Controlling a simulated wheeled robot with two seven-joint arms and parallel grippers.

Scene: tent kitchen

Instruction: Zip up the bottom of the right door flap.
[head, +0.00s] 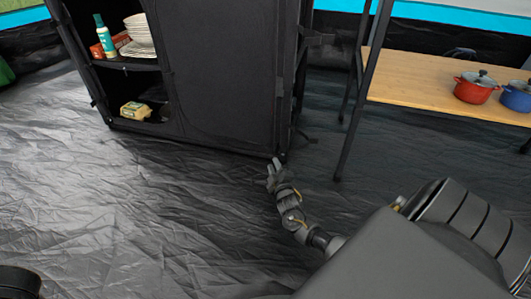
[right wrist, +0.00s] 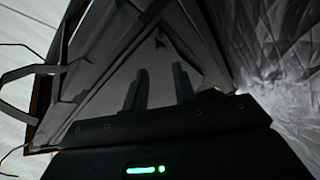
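The black fabric cabinet stands upright on the floor in the head view. Its right door flap (head: 220,70) hangs flat over the right half, its lower edge near the floor. My right gripper (head: 273,172) is low beside the cabinet's front right bottom corner, just in front of it. In the right wrist view the two fingers of the right gripper (right wrist: 160,88) stand apart with nothing seen between them. The dark fabric of the cabinet (right wrist: 110,75) fills the space beyond them. The zipper pull is too small to make out. My left gripper is out of view.
The cabinet's open left side holds plates (head: 138,33), a green bottle (head: 104,36) and a yellow package (head: 134,111). A wooden-topped table (head: 420,80) at right bears a red pot (head: 475,87) and a blue pot (head: 517,96). The wrinkled dark floor (head: 150,220) in front is clear.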

